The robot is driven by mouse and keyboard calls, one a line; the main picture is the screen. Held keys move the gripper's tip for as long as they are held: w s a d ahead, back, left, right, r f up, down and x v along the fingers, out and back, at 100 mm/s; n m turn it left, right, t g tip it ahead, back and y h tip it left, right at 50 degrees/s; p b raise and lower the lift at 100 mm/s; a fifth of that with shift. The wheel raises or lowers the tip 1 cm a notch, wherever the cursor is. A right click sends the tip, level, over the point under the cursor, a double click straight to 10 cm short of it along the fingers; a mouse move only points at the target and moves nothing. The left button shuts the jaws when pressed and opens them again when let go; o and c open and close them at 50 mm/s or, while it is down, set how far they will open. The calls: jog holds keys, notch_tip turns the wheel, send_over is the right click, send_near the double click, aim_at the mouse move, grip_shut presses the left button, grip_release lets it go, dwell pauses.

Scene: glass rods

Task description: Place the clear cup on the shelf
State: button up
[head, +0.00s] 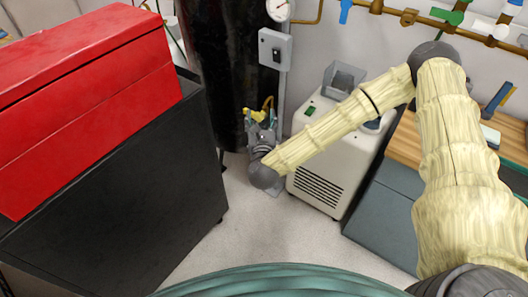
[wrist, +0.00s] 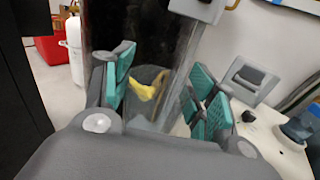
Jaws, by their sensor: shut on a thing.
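My gripper (head: 262,128) is in front of the dark cylinder, left of the white machine, at the end of my outstretched arm. In the wrist view, its teal-padded fingers (wrist: 163,88) stand apart on either side of a faint see-through shape, which looks like the clear cup (wrist: 152,110). A yellow thing (wrist: 147,88) shows between the fingers, apparently through the clear wall; I cannot tell whether it is inside or behind. The cup's rim and base are hard to make out. I cannot pick out a shelf for certain in either view.
A red box (head: 85,85) sits on a black cabinet (head: 120,195) at left. The white machine (head: 335,165) stands close right of my gripper, beside a wood-topped bench (head: 405,143). A grey switch box (head: 274,50) and gauge are above. Pale floor (head: 250,225) between is clear.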

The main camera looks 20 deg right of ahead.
jog(key=w+f+m+g+h+b, duration=0.2)
jog(key=w+f+m+h+b, duration=0.15)
jog(key=f+b, duration=0.95)
jog(key=w+f+m+g+h+b, duration=0.1)
jog(key=w+f+m+h+b, duration=0.2)
jog(key=f+b, duration=1)
jog(key=shift+n+h, duration=0.35)
jog(key=shift+n, duration=0.4)
jog(key=shift+w+a+f+b+x, duration=0.15)
jog(key=shift+w+a+b+x, duration=0.2)
jog(key=shift+b+x, duration=1.9)
jog(key=shift+w+a+f+b+x, duration=0.25)
jog(key=shift+b+x, duration=0.95)
jog(key=shift+x, duration=1.9)
jog(key=shift+w+a+f+b+x, duration=0.1)
jog(key=shift+w+a+b+x, duration=0.3)
jog(key=shift+b+x, duration=1.85)
jog(key=shift+w+d+p, duration=0.15)
jog(key=shift+w+p, duration=0.1)
jog(key=shift+p, duration=0.25)
jog(key=shift+f, duration=0.15)
jog(key=o, duration=1.1)
